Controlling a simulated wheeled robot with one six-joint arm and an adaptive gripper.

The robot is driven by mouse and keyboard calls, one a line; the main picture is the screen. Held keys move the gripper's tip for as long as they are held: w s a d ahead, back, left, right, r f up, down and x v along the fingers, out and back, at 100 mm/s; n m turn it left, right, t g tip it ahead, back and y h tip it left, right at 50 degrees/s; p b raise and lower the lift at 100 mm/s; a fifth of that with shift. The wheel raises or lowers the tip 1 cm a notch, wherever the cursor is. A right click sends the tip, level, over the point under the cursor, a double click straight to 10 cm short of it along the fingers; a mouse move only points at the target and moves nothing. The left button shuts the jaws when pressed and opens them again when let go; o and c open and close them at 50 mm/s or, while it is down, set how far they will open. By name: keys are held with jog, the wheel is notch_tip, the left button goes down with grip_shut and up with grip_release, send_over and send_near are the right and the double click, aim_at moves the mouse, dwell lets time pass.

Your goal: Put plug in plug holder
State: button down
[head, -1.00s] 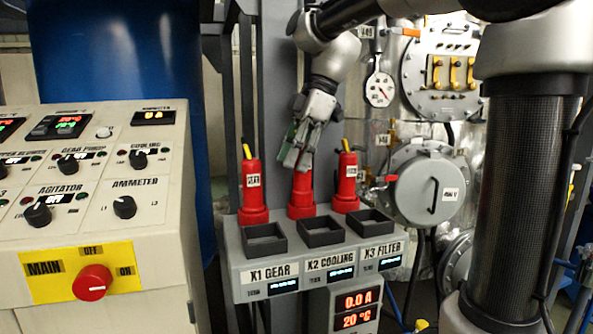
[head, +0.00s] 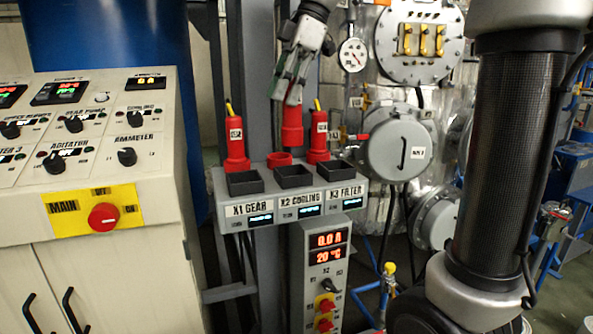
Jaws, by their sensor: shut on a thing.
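My gripper (head: 293,92) is shut on the red middle plug (head: 292,128), which hangs nearly upright. The plug is above and slightly right of the empty red X2 COOLING socket (head: 279,159), and apart from it as far as I can see. Three black square holders stand along the front of the grey box: the left one (head: 245,183), the middle one (head: 293,177) and the right one (head: 334,171). All three look empty. The upper end of the held plug is hidden by my gripper.
Red plugs stand in the X1 GEAR socket (head: 236,150) and the X3 FILTER socket (head: 318,142), close on each side. A grey post (head: 260,70) rises behind. The control panel (head: 85,150) is at left, and a round metal flange (head: 398,145) at right.

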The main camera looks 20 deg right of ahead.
aim_at(287, 127)
notch_tip(287, 127, down, 9)
jog(key=shift+r, duration=0.1)
dwell(0.4)
jog(key=c, duration=1)
grip_release()
jog(key=shift+o, duration=0.2)
jog(key=v, duration=1.2)
jog(key=s+d+f+m+t+h, duration=0.2)
jog(key=s+d+f+m, duration=0.4)
jog(key=s+f+m, duration=0.3)
jog(key=s+d+f+m+t+h, duration=0.2)
jog(key=s+d+f+m, duration=0.4)
jog(key=s+f+m, duration=0.3)
notch_tip(287, 127, down, 3)
jog(key=shift+s+r, duration=0.1)
jog(key=shift+s, duration=0.4)
